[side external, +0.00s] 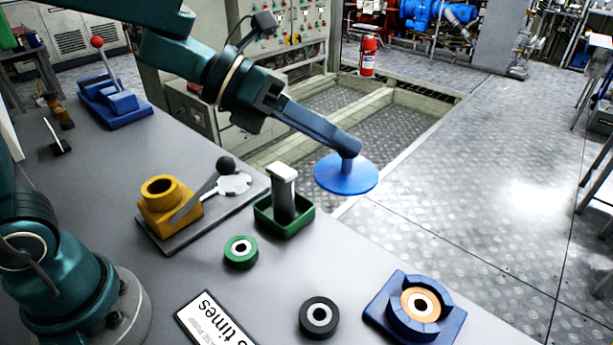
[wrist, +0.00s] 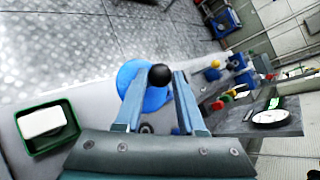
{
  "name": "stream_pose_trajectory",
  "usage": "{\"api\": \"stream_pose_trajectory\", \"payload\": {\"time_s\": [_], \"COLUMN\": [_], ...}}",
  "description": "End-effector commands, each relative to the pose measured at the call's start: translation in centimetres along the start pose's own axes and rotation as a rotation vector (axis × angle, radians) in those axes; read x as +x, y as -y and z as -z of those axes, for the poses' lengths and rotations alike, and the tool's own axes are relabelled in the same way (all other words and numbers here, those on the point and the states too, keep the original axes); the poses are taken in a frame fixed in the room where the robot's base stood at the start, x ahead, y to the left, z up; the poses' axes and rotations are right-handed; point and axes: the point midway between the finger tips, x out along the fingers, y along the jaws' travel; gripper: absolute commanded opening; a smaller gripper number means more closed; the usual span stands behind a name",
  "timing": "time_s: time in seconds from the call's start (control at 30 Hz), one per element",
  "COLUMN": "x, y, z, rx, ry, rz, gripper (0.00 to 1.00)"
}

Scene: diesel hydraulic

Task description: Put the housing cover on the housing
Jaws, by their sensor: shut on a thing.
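The housing cover (side external: 345,177) is a round blue disc with a short stem on top. My gripper (side external: 348,150) is shut on that stem and holds the disc in the air, roughly level, beyond the table's far edge. In the wrist view the blue disc (wrist: 152,101) shows behind my gripper's fingers (wrist: 158,80), with a black ball between the tips. The blue housing (side external: 399,327) stands on the table at the lower right, apart from the cover, with an orange ring and a dark hole in its open top.
A green tray (side external: 300,222) with an upright metal block (side external: 283,192) stands left of the cover. A yellow block (side external: 172,207) with a black-knobbed lever is farther left. A green ring (side external: 241,252) and a black ring (side external: 319,317) lie in front. Bare table separates them.

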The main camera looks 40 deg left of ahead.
Motion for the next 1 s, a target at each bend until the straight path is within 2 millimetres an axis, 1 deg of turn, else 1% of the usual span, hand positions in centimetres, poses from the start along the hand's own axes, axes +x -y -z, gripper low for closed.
{"api": "stream_pose_trajectory", "payload": {"time_s": [0.17, 0.23, 0.27, 0.33, 0.43, 0.57, 0.6, 0.73, 0.83, 0.9, 1.0], "x": [-0.5, -0.4, -0.1, 1.1, 3.7, 7.2, 8.3, 11.1, 12.6, 13.2, 13.5], "y": [0.8, 1.2, 1.4, 2.0, 3.1, 4.6, 5.0, 6.1, 6.7, 6.8, 7.0], "z": [-1.0, -1.6, -1.8, -2.1, -1.9, -0.6, -0.1, 2.0, 3.6, 4.5, 5.1], "rx": [0.013, 0.022, 0.028, 0.053, 0.098, 0.159, 0.175, 0.220, 0.240, 0.248, 0.256], "ry": [-0.007, -0.018, -0.029, -0.060, -0.113, -0.178, -0.196, -0.242, -0.263, -0.269, -0.272], "rz": [0.015, 0.028, 0.039, 0.077, 0.144, 0.228, 0.250, 0.311, 0.341, 0.351, 0.359], "gripper": [0.00, 0.00, 0.00, 0.00, 0.00, 0.00, 0.00, 0.00, 0.00, 0.00, 0.00]}}
